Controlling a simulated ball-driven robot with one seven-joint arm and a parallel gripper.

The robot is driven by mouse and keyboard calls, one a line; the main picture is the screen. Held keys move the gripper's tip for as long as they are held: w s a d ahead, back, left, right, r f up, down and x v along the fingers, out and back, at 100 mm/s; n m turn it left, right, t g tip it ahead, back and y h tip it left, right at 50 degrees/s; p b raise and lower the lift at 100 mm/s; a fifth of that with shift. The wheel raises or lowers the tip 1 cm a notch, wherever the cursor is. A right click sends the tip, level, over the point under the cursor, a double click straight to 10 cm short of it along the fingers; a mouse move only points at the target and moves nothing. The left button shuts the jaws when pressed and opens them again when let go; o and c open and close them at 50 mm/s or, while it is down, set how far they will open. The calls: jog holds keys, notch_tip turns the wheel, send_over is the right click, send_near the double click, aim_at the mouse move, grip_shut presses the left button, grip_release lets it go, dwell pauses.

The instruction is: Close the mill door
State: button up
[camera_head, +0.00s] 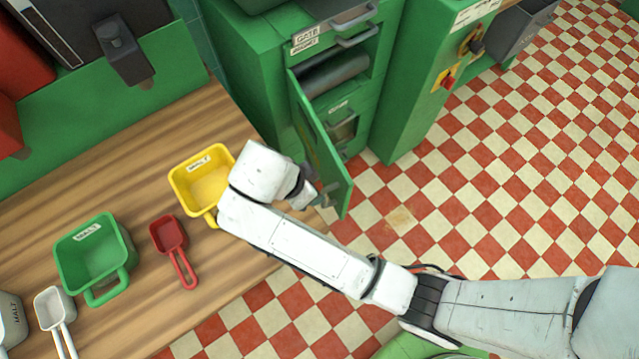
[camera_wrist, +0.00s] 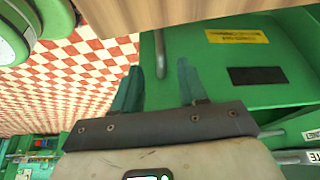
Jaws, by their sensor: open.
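The mill door (camera_head: 322,152) is a green panel on the front of the green mill (camera_head: 245,75). It stands swung open, and rolls show inside behind it. My gripper (camera_head: 322,196) is at the door's lower near end, partly hidden by my white wrist. In the wrist view, my gripper (camera_wrist: 158,75) has two teal fingers spread apart. A grey bar handle (camera_wrist: 160,55) shows between and beyond them, beside the green panel (camera_wrist: 205,65) with its yellow label. I cannot tell whether the fingers touch the panel or handle.
A wooden counter (camera_head: 120,190) on the left holds a yellow tub (camera_head: 180,188), a green tub (camera_head: 70,262) and a red scoop (camera_head: 168,236). A green cabinet (camera_head: 410,90) stands right of the mill. The checkered floor (camera_head: 500,190) is open on the right.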

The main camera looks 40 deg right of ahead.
jog(key=b+x, duration=0.2)
jog(key=x, duration=0.8)
jog(key=shift+d+f, duration=0.2)
jog(key=shift+f, duration=0.1)
grip_shut()
